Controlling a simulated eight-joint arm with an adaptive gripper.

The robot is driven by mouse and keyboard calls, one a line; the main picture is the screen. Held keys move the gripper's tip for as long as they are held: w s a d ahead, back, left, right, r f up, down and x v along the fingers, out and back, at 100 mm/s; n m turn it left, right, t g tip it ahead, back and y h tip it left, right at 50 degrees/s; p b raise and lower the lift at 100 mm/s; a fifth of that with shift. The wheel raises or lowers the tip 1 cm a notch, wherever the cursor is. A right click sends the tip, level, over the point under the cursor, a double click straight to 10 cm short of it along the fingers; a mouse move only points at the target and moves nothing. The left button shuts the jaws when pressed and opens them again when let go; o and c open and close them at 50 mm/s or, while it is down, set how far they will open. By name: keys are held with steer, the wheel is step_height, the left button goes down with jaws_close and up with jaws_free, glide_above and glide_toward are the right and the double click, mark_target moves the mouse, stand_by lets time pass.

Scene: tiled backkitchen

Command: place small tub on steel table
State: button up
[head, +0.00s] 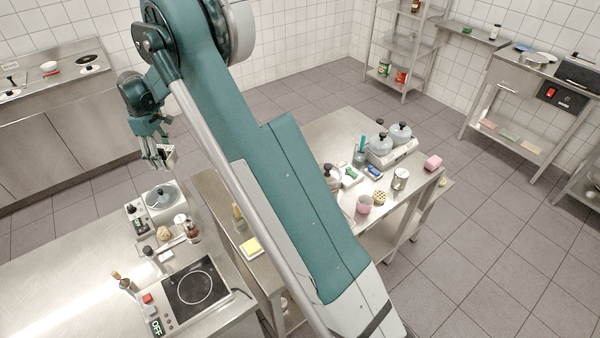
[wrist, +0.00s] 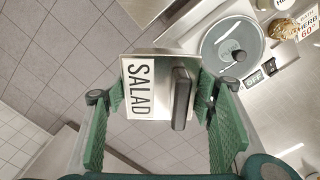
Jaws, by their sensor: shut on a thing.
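The small tub (wrist: 160,62) is a steel box with a white SALAD label and a black handle on top. My gripper (wrist: 162,95) is shut on it, with one green finger on each side. In the head view my gripper (head: 159,152) holds the tub (head: 167,152) in the air at the left, behind the near-left steel table (head: 60,290). Another steel table (head: 330,127) stands in the middle of the room. The frames do not show which table is meant. The tub's underside is hidden.
A round lidded pot (head: 161,199) stands at the near-left table's back edge, with a hot plate (head: 195,288) nearer. The pot also shows in the wrist view (wrist: 228,50). Several items crowd the middle table's front. The near-left table's left part is bare.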

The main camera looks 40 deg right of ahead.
steer(key=s+d+m, duration=0.2)
steer(key=d, duration=1.8)
steer(key=s+d+m, duration=0.2)
steer(key=d+m, duration=0.1)
steer(key=d, duration=1.7)
steer(key=s+d+m, duration=0.1)
steer(key=s+d, duration=0.5)
steer(key=d, duration=0.5)
steer(key=s+d+m, duration=0.2)
steer(key=s+d, duration=0.3)
steer(key=d, duration=0.6)
steer(key=s+d+m, duration=0.1)
steer(key=s+d, duration=0.5)
steer(key=d, duration=0.4)
steer(key=shift+s+d+m+b, duration=0.3)
steer(key=shift+d+b, duration=0.05)
steer(key=shift+d, duration=0.05)
steer(key=shift+f, duration=3.05)
steer(key=shift+f, duration=1.85)
steer(key=shift+f, duration=0.15)
